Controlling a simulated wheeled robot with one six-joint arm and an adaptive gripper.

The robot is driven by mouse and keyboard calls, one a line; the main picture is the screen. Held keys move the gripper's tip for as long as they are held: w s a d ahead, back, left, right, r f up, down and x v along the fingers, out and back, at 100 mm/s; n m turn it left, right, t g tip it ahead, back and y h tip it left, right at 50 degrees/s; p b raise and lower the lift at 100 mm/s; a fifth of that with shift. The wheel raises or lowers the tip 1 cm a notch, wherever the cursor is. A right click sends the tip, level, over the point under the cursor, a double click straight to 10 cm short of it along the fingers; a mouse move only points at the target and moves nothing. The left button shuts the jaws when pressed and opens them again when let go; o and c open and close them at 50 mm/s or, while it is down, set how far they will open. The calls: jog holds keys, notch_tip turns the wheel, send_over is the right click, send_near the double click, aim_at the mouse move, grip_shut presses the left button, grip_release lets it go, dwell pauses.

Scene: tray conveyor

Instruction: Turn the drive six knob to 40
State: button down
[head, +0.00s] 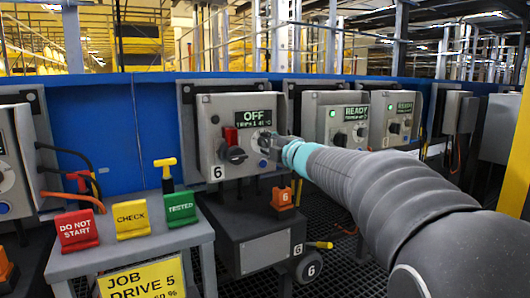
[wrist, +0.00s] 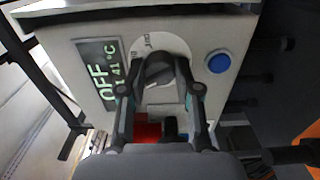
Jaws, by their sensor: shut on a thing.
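The drive six box (head: 208,160) is grey, marked 6, and its display (head: 254,118) reads OFF with a smaller temperature line; the wrist view shows 41 °C on the display (wrist: 98,75). The dark knob (wrist: 157,68) sits on a pale round dial with a printed scale. My gripper (wrist: 159,88) is shut on the knob, one finger on each side. In the head view my gripper (head: 272,142) meets the box front right of the red and black switch (head: 233,150) and hides most of the knob. The dial numbers are too blurred to read.
A blue button (wrist: 219,63) is right of the knob in the wrist view. Boxes with READY displays (head: 356,112) stand to the right. A front table (head: 130,245) holds the DO NOT START (head: 77,230), CHECK (head: 131,219) and TESTED (head: 181,209) signs.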

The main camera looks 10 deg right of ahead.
jog(key=n, duration=0.1)
jog(key=n+b, duration=0.1)
jog(key=n, duration=0.2)
jog(key=shift+f+n+b, duration=0.3)
jog(key=n, duration=0.4)
jog(key=shift+r, duration=0.2)
jog(key=shift+r+n, duration=0.1)
jog(key=shift+n, duration=0.2)
jog(key=c, duration=0.8)
grip_release()
jog(key=shift+s, duration=0.1)
jog(key=shift+s+d, duration=0.15)
jog(key=shift+s, duration=0.1)
jog(key=v, duration=1.1)
